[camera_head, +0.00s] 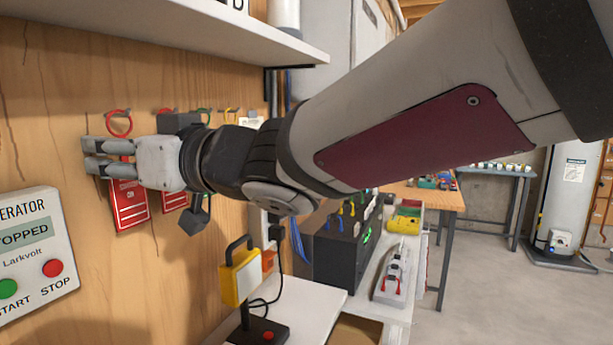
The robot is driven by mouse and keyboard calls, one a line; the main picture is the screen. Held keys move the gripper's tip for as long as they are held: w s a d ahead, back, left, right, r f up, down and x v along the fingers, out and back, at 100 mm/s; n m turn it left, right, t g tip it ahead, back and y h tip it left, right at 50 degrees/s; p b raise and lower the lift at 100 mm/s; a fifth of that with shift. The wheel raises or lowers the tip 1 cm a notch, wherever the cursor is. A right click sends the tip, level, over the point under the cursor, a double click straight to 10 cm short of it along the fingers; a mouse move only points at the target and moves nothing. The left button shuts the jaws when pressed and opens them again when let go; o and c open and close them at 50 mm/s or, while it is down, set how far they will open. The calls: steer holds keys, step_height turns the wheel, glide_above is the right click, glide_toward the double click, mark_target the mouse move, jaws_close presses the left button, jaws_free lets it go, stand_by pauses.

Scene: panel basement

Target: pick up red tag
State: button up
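A red tag (131,209) with white print hangs by a red ring (119,122) on the wooden wall at the left. A second red tag (174,199) hangs to its right, partly hidden behind my gripper and wrist. My gripper (93,155) points left, in front of the upper part of the first tag. Its two grey fingers lie one above the other with a narrow gap, and a bit of red shows between them. I cannot tell whether they hold the tag or only pass in front of it.
A generator panel (35,255) with green and red buttons is at lower left. A white shelf (240,30) juts out above. Below are a yellow lamp (240,283) on a stand and a dark box (345,250) with coloured padlocks. Open floor lies at right.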

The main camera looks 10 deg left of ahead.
steer(key=c, duration=0.5)
steer(key=shift+o, duration=0.2)
steer(key=shift+r, duration=0.1)
steer(key=shift+r, duration=0.45)
steer(key=v, duration=1.8)
steer(key=shift+r, duration=0.35)
